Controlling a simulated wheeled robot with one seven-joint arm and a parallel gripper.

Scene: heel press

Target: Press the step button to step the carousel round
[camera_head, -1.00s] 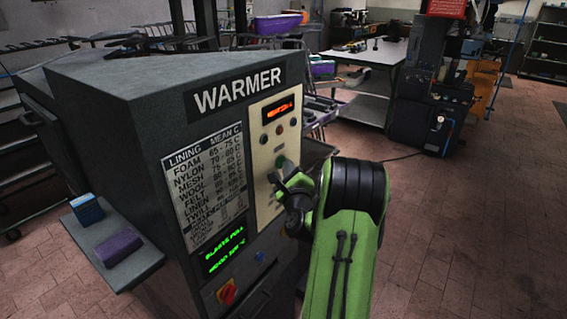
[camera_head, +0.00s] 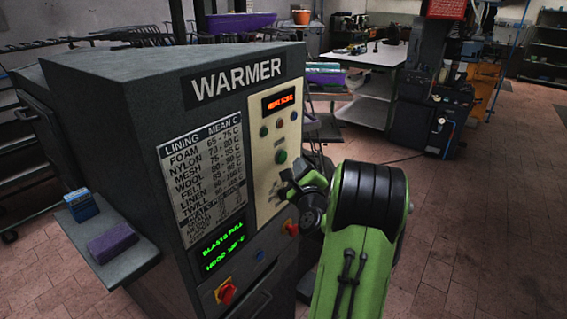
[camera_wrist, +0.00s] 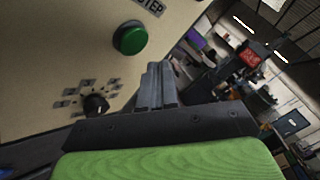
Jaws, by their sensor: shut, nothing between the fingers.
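In the wrist view the button (camera_wrist: 130,38) sits under a partly cut-off label ending in "STEP". My gripper (camera_head: 286,186) is in front of the panel, below and right of the button in the head view. In the wrist view its fingers (camera_wrist: 156,84) are shut and empty. They appear apart from the button, with panel showing between. The carousel cannot be made out for certain.
A black selector knob (camera_wrist: 96,105) is below the button on the panel. An orange display (camera_head: 279,101) is above it. A red switch (camera_head: 226,291) is lower on the warmer. A side shelf (camera_head: 128,262) holds two small blocks. Open floor lies right.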

